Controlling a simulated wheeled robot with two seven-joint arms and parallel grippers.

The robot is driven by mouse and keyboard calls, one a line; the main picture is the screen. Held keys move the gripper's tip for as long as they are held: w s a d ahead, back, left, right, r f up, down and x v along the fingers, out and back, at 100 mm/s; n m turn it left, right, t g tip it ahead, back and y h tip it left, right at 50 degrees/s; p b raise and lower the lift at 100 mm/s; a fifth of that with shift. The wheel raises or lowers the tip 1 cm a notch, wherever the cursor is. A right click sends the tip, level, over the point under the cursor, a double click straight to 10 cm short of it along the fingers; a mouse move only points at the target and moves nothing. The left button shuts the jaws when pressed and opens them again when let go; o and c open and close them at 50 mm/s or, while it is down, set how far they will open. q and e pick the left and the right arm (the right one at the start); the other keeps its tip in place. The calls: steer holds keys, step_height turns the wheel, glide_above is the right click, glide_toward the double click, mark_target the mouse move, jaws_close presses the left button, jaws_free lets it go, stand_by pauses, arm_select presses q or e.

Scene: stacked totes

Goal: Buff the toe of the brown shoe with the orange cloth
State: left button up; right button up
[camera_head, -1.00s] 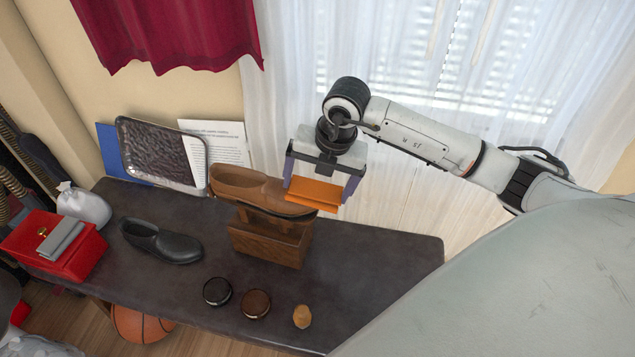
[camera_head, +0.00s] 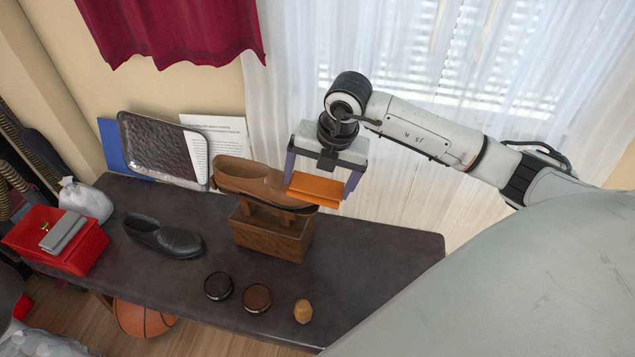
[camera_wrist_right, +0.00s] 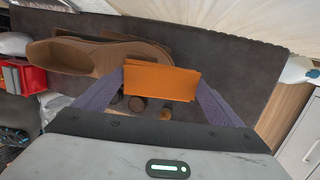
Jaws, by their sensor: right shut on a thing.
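The brown shoe (camera_head: 243,180) rests on a wooden shoe-shine box (camera_head: 270,236), its toe to the right. My right gripper (camera_head: 318,190) is shut on the orange cloth (camera_head: 318,187), a folded block between its two fingers. The cloth is at the toe end and hides part of the toe in the head view. In the right wrist view the cloth (camera_wrist_right: 161,82) sits between the fingers, with the brown shoe (camera_wrist_right: 80,56) behind and to the left. I cannot tell for sure whether the cloth touches the toe. My left gripper is not in view.
A black shoe (camera_head: 163,237) lies on the dark table (camera_head: 380,262), left of the box. Two round tins (camera_head: 218,286) (camera_head: 257,298) and a small tan object (camera_head: 303,311) are in front. A red box (camera_head: 80,255) and white pouch (camera_head: 85,200) stand at left. The table's right end is clear.

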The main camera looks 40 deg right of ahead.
steer(key=shift+w+d, duration=0.1)
steer(key=shift+d, duration=0.15)
steer(key=shift+w+d+r, duration=0.15)
steer(key=shift+w+d, duration=0.3)
steer(key=shift+a, duration=0.1)
steer(key=shift+s+a, duration=0.45)
steer(key=shift+a, duration=0.05)
steer(key=shift+f, duration=0.2)
steer(key=shift+s+a+f, duration=0.15)
steer(key=shift+s+a, duration=0.3)
steer(key=shift+a, duration=0.1)
steer(key=shift+d, duration=0.1)
